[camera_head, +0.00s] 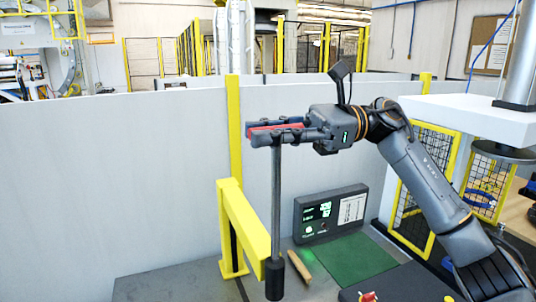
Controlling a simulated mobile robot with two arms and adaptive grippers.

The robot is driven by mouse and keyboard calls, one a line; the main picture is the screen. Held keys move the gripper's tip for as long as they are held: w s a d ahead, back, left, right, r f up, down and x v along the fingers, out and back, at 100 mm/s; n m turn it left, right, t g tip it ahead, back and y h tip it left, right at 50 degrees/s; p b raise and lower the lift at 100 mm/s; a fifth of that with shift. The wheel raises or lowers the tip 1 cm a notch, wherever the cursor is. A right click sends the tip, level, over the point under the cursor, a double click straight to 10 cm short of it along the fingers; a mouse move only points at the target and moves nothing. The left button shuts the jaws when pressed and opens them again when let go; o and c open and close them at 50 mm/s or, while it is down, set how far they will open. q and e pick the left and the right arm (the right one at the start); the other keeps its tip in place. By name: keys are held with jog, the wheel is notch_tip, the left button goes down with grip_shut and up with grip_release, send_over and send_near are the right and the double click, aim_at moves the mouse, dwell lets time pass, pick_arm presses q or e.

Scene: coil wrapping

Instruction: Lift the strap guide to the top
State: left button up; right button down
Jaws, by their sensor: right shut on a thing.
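My right gripper (266,133) reaches in from the right, its fingers pointing left and shut. A narrow strip of red shows along the fingers. A slim grey upright rod with a thick black lower end, which looks like the strap guide (277,195), hangs straight down from the fingers. Its top is hidden by the fingers. Its black end shows low in front, beside the end of the yellow bar; I cannot tell whether they touch. My left gripper is not in view.
A yellow bar frame (245,225) stands on the grey table (180,287) just left of the rod. Behind are a control box (330,213) with a lit display, a green mat (352,258) and a small tan stick (299,266). A white partition (150,180) closes off the back.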

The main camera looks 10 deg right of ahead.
jog(key=shift+r, duration=0.45)
jog(key=shift+d+r, duration=0.1)
jog(key=c, duration=1.3)
grip_release()
jog(key=shift+f, duration=0.2)
jog(key=shift+w, duration=0.1)
jog(key=w+d, duration=0.2)
jog(key=d, duration=0.9)
jog(key=shift+d, duration=0.3)
